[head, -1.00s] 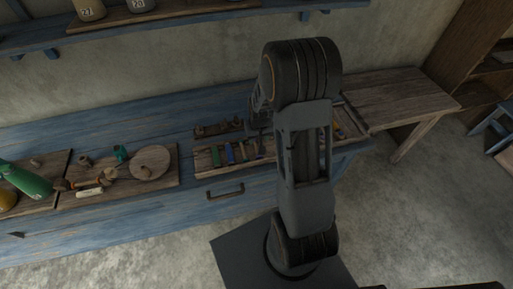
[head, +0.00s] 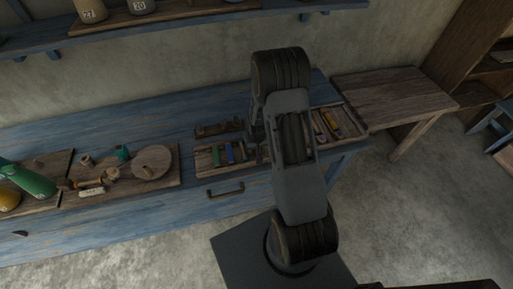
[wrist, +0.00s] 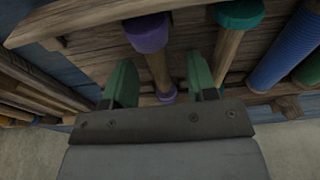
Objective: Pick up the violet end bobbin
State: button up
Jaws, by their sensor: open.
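The violet end bobbin (wrist: 148,34) shows in the wrist view as a wooden rod with a violet cap at its upper end and a smaller violet end lower down. It lies in a wooden rack. My gripper (wrist: 162,80) is open, with one green fingertip on each side of the bobbin's lower part. I cannot tell how far the tips are above it, and no grip shows. In the head view my arm hides the gripper's tips, and I cannot make out the violet bobbin.
A teal-capped bobbin (wrist: 239,14) lies close to the right finger, and a blue bobbin (wrist: 287,48) lies beyond it. The rack (head: 203,164) sits on the blue bench (head: 70,128). A wooden board with a round disc (head: 151,161) is to its left.

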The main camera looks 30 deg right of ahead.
grip_shut()
dwell(0.4)
